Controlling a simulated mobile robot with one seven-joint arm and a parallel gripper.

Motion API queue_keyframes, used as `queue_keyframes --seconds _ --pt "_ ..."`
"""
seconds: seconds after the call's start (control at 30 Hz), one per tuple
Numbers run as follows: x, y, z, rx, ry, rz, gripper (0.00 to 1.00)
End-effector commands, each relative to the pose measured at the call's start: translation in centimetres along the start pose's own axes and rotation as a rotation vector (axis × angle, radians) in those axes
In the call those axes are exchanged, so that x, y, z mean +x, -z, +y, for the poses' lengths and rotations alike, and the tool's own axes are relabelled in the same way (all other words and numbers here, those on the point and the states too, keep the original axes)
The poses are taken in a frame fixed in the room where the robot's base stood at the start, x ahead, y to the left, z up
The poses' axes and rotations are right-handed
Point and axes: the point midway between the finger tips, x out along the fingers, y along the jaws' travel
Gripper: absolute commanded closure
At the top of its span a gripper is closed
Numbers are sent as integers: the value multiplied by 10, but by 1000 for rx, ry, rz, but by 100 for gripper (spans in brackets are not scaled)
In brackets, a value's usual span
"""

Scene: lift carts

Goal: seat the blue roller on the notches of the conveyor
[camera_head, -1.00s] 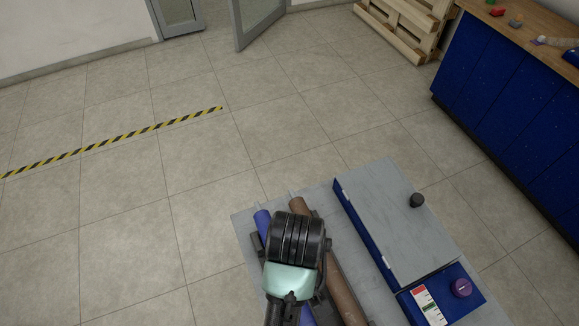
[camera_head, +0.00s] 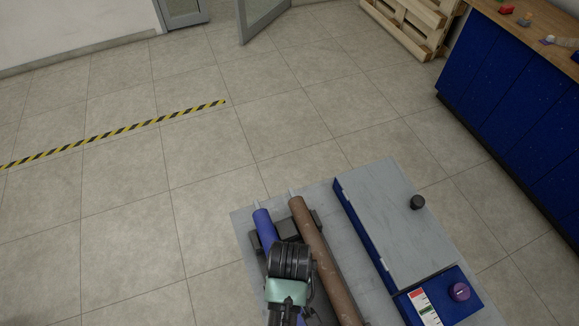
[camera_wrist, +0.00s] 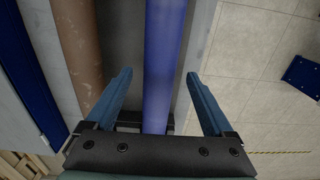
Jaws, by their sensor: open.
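The blue roller (camera_head: 264,223) lies lengthwise on the left side of the cart, its far end showing past my gripper in the head view. In the wrist view the blue roller (camera_wrist: 163,70) runs between my open fingers, with a gap on each side. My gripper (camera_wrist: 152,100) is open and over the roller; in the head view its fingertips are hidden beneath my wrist. Dark support blocks (camera_head: 288,228) show near the rollers' far ends. I cannot tell whether the blue roller sits in any notches. No separate conveyor can be made out.
A brown roller (camera_head: 315,240) lies beside the blue one. A blue-fronted counter (camera_head: 510,100) and pallets (camera_head: 410,25) stand farther off. Open floor lies left.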

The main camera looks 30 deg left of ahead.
Motion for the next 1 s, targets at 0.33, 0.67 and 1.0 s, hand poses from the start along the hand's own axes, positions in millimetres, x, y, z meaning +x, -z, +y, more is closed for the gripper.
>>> queue_keyframes --seconds 0.33,0.67,1.0 --pt "22 0 0 -1 0 1 13" --pt "22 0 0 -1 0 1 53" --pt "22 0 0 -1 0 1 100"
